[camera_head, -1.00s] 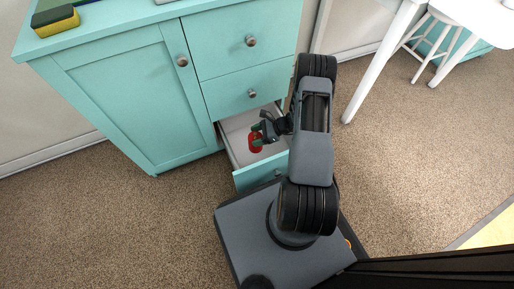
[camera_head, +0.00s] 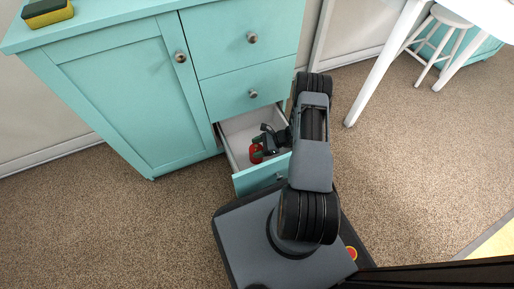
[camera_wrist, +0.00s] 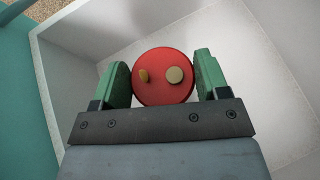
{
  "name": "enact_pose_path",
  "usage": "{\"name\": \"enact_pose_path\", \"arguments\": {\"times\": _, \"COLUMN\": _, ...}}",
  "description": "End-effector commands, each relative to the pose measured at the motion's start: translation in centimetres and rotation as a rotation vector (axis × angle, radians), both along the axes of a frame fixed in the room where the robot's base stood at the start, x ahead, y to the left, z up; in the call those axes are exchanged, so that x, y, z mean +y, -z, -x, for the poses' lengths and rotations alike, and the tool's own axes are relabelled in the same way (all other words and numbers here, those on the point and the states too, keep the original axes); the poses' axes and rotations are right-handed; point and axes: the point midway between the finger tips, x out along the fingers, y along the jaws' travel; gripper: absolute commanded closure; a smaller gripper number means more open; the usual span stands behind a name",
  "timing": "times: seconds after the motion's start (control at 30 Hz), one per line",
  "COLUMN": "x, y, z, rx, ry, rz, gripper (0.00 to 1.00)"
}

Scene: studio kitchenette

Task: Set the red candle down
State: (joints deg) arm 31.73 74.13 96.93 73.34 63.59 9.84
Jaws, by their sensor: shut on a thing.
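The red candle (camera_wrist: 160,64) sits between the two green fingers of my gripper (camera_wrist: 162,82) in the wrist view, with a finger against each side. Its round top shows a tan disc and a small yellowish bit. In the head view the red candle (camera_head: 256,152) is inside the open bottom drawer (camera_head: 234,128), near its front left, with my gripper (camera_head: 258,146) around it. Whether the candle's base touches the drawer floor cannot be told.
The drawer's pale walls are close on the left in the wrist view. The teal cabinet (camera_head: 115,95) stands above and behind. A sponge (camera_head: 47,12) lies on its top. A white table and stool (camera_head: 440,45) stand at the right. Carpet around is clear.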

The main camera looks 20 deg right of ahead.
Motion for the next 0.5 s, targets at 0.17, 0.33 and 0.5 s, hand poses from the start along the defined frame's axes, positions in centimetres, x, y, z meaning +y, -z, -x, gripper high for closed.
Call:
{"name": "enact_pose_path", "arguments": {"times": 0.17, "x": 0.0, "y": 0.1, "z": 0.0, "rx": 0.0, "ry": 0.0, "rz": 0.0, "gripper": 0.19}}
{"name": "enact_pose_path", "arguments": {"times": 0.33, "x": 0.0, "y": 0.1, "z": 0.0, "rx": 0.0, "ry": 0.0, "rz": 0.0, "gripper": 0.06}}
{"name": "enact_pose_path", "arguments": {"times": 0.5, "x": 0.0, "y": 0.09, "z": 0.0, "rx": 0.0, "ry": 0.0, "rz": 0.0, "gripper": 0.06}}
